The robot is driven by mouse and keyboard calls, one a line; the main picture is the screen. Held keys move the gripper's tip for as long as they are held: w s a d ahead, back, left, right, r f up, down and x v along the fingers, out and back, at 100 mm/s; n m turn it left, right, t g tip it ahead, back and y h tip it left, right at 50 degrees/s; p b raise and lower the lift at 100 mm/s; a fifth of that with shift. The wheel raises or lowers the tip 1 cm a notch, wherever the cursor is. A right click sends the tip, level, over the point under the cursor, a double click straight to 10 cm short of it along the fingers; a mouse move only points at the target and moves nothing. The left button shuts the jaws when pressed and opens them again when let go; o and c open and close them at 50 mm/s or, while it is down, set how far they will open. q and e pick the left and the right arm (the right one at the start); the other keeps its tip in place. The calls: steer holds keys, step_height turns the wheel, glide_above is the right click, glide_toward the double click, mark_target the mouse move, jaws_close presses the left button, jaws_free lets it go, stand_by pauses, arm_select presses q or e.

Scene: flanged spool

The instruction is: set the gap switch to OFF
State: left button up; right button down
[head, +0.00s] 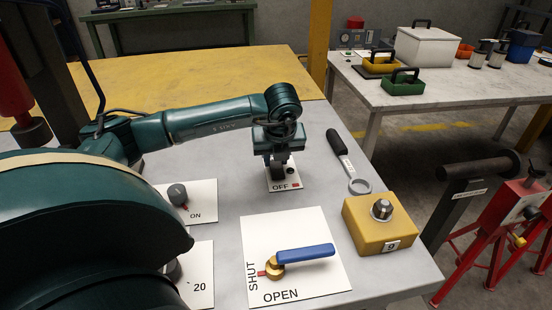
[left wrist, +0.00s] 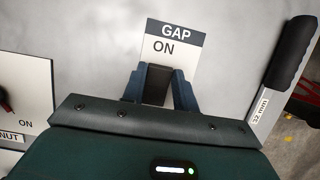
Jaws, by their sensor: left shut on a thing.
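The gap switch plate is a small white plate (head: 279,187). Its lower edge reads OFF beside a red mark in the head view. In the left wrist view the plate (left wrist: 172,42) shows GAP and ON at its far end. My left gripper (head: 276,170) points down over the plate; its two fingers (left wrist: 160,84) are shut on the black switch lever (left wrist: 156,80), one on each side. The gripper hides most of the lever, so I cannot tell which way it is set. My right gripper is not in view.
A black-handled tool marked 32 mm (head: 342,150) lies to the right. A yellow box with a knob (head: 378,232) and a blue-handled valve on an OPEN/SHUT plate (head: 300,220) stand nearer. A dark knob on an ON plate (head: 205,192) sits to the left.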

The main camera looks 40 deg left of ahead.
arm_select(q)
steer(key=o, duration=1)
steer(key=shift+r, duration=0.15)
steer(key=v, duration=1.3)
